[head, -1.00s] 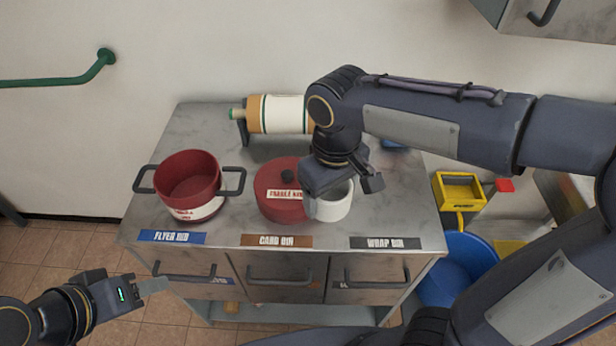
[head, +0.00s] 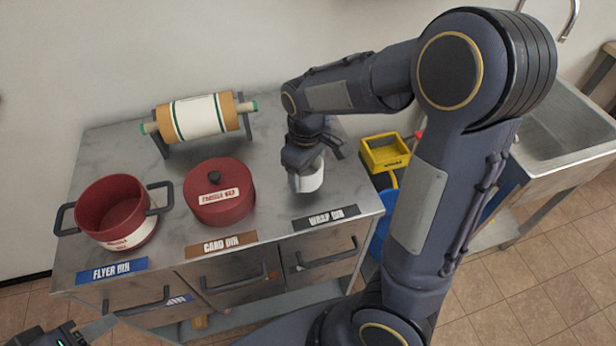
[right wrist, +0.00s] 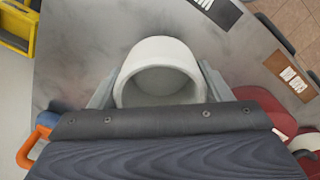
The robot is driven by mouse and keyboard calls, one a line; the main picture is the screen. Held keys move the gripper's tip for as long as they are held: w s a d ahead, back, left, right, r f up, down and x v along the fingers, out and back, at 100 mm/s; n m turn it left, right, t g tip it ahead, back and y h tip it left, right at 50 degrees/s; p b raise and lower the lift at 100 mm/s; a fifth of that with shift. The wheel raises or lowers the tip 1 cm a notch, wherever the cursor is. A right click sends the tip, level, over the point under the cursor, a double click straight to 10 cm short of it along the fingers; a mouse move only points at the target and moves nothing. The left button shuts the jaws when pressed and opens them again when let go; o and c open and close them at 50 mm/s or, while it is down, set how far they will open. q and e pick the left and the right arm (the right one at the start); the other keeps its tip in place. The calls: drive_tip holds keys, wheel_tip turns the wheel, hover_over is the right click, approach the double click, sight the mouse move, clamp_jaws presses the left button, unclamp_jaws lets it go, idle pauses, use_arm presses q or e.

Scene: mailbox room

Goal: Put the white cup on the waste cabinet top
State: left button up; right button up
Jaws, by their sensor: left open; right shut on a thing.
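The white cup (head: 311,177) is at the right part of the grey marbled top of the waste cabinet (head: 270,215), behind the wrap bin label. My right gripper (head: 312,160) is shut on the cup from above and hides its upper part. In the right wrist view the cup (right wrist: 160,75) shows its round opening between the two fingers. I cannot tell whether its base touches the top. My left gripper (head: 100,328) is open and only partly in view at the lower left edge, away from the cup.
A red lidded pot (head: 219,196) stands left of the cup, apart from it. A red pot with handles (head: 110,208) stands farther left. A roll on a stand (head: 198,118) is at the back. A yellow bin (head: 386,152) and a sink (head: 565,125) are to the right.

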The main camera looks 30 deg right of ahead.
drive_tip(key=shift+w+d+f, duration=0.1)
drive_tip(key=shift+d+f, duration=0.05)
drive_tip(key=shift+f, duration=0.8)
drive_tip(key=shift+d+f, duration=0.1)
drive_tip(key=shift+f, duration=0.8)
drive_tip(key=shift+f+b, duration=0.2)
drive_tip(key=shift+b, duration=0.15)
drive_tip(key=o, duration=0.9)
drive_tip(key=shift+o, duration=0.2)
drive_tip(key=shift+r, duration=0.15)
